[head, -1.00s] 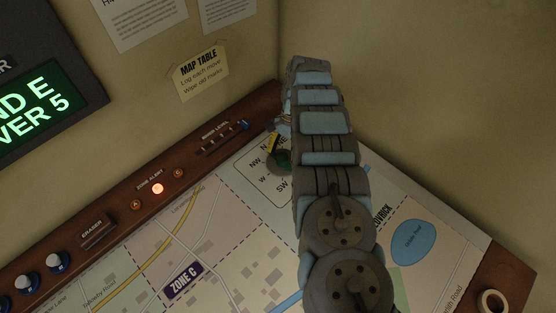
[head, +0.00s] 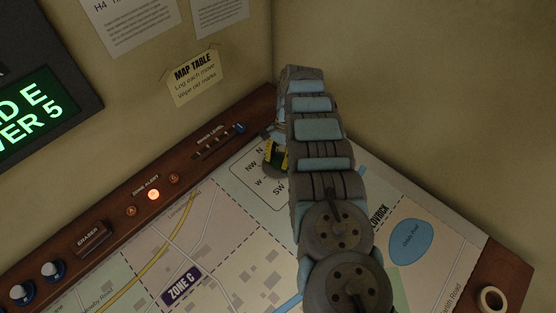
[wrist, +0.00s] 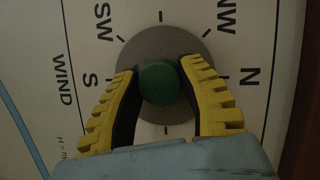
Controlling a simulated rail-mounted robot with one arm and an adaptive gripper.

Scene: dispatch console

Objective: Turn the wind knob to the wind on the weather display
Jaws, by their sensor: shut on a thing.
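The wind knob (wrist: 159,82) is green and round, on a grey disc (wrist: 160,44) in the wrist view. My gripper (wrist: 161,78) is shut on it, with yellow, black-padded fingers on either side. S is printed to the left, N to the right, SW and NW above; the bottom of the dial is hidden by my gripper. I cannot make out a pointer on the knob. In the head view the knob is mostly hidden by my fingers and arm.
The dial lies on the map table (head: 222,235), near its back corner. Walls stand close behind and right.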

